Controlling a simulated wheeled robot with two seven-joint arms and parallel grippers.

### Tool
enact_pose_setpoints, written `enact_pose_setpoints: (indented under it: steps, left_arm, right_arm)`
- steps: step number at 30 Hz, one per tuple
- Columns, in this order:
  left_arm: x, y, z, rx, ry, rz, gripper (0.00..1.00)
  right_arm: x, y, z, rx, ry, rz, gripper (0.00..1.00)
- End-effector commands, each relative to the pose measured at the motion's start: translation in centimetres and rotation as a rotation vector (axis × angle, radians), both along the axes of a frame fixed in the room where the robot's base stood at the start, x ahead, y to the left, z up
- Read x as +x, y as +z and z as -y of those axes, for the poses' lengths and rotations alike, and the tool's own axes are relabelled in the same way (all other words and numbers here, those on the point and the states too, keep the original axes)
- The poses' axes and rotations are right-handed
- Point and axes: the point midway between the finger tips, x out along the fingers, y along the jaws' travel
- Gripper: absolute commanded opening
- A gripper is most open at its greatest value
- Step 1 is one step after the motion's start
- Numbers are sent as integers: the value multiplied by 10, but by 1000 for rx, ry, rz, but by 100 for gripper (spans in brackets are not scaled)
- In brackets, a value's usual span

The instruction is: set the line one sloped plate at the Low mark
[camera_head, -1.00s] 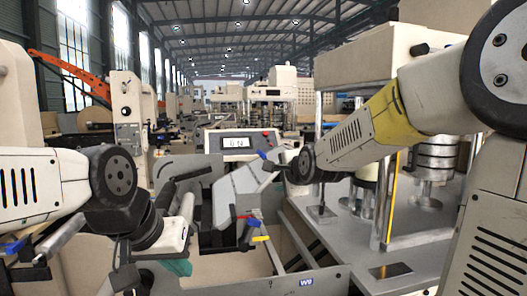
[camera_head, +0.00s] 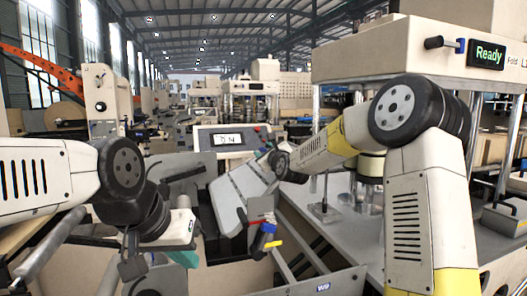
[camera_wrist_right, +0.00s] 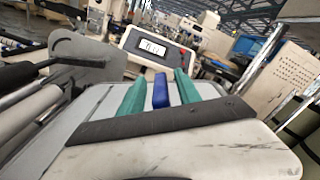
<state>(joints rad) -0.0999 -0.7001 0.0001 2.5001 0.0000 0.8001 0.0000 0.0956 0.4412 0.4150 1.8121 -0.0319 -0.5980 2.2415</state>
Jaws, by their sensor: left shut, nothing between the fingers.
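The sloped plate (camera_head: 237,190) is a pale grey panel, tilted, at the centre of the head view. My right gripper (camera_head: 267,153) is at the plate's upper right edge. In the right wrist view its two green fingers (camera_wrist_right: 160,92) stand on either side of a blue handle (camera_wrist_right: 160,88), with small gaps visible. Red, blue (camera_head: 264,232) and yellow (camera_head: 274,243) parts sit below the plate; no Low lettering is readable. My left gripper (camera_head: 187,259) is shut and empty, low left of the plate.
A display (camera_head: 228,140) stands behind the plate. A grey side wall labelled W9 (camera_head: 322,287) crosses the front. A press with a "Ready" screen (camera_head: 488,54) and metal table (camera_head: 335,215) stands at right. Dark rollers and brackets (camera_head: 175,170) crowd the plate's left.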

Motion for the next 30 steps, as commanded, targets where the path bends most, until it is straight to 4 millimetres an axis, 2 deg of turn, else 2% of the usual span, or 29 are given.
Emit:
enact_pose_setpoints:
  steps: [5,12,14,18,19,30]
  left_arm:
    - [0,0,0,0,0,0,0]
    - [0,0,0,0,0,0,0]
    - [0,0,0,0,0,0,0]
    - [0,0,0,0,0,0,0]
    - [0,0,0,0,0,0,0]
    - [0,0,0,0,0,0,0]
  right_arm:
    - [11,-1,-5,-1,1,-2,40]
    - [12,0,-4,-1,0,-1,40]
    - [12,0,-4,-1,0,-1,30]
    - [12,0,-4,-1,0,-1,3]
    - [12,0,-4,-1,0,-1,0]
    - [12,0,-4,-3,1,-1,0]
